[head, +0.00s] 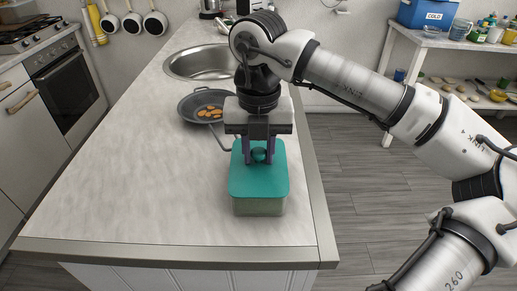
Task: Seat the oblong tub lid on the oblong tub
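The oblong tub lid (259,184) is a flat teal slab with rounded corners and a round teal knob. It lies level over the oblong tub (259,207), a pale green box near the front right of the counter. The lid overhangs the tub's front and sides a little. Whether it rests on the rim or hovers just above cannot be told from this angle. My gripper (259,157) points straight down, with its two dark fingers on either side of the knob and no clear gap. The tub's inside and back are hidden.
A dark frying pan (205,106) with orange-brown pieces stands behind and left of the tub, its handle reaching toward my gripper. A steel sink (197,63) lies farther back. The left and front of the counter (130,185) are clear. The counter's right edge is close to the tub.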

